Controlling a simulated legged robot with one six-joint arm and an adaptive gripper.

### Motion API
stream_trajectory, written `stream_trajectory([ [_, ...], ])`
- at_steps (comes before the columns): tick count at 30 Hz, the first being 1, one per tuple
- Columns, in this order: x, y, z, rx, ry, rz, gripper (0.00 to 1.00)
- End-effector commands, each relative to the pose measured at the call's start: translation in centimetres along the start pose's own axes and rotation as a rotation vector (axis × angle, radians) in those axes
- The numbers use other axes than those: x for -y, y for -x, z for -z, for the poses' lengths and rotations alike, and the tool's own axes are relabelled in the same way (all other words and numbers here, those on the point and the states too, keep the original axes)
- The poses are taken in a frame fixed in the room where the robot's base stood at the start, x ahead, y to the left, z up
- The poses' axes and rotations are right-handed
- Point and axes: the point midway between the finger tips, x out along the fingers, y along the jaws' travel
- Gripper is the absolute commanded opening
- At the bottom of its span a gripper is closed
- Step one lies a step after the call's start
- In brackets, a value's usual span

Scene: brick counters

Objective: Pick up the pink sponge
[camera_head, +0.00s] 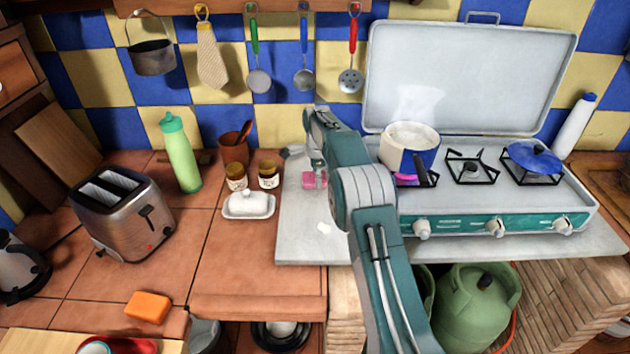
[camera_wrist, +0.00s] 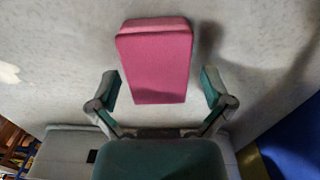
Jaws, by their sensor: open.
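The pink sponge (camera_head: 309,180) lies on the light grey slab left of the stove, partly hidden by my arm in the head view. In the wrist view the sponge (camera_wrist: 155,60) is a flat pink block, with its near end between my open fingers. My gripper (camera_wrist: 162,88) is open, with one finger on each side of the sponge and a gap on both sides. The fingers do not touch it. In the head view my gripper (camera_head: 314,172) is over the sponge and its fingers are hard to make out.
The camping stove (camera_head: 490,200) with a steaming pot (camera_head: 408,155) stands right of my arm. A white butter dish (camera_head: 248,205), two jars and a brown cup stand to the left. An orange sponge (camera_head: 148,307) lies at the front left. The slab's front (camera_head: 300,240) is mostly clear.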

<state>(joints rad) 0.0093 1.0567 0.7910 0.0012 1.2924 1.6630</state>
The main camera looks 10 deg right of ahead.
Motion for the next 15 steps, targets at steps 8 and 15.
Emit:
stream_trajectory([
  [8, -0.02, 0.02, -0.19, -0.001, 0.001, 0.000, 0.38],
  [15, -0.03, -0.05, -0.17, -0.001, 0.001, -0.002, 0.38],
])
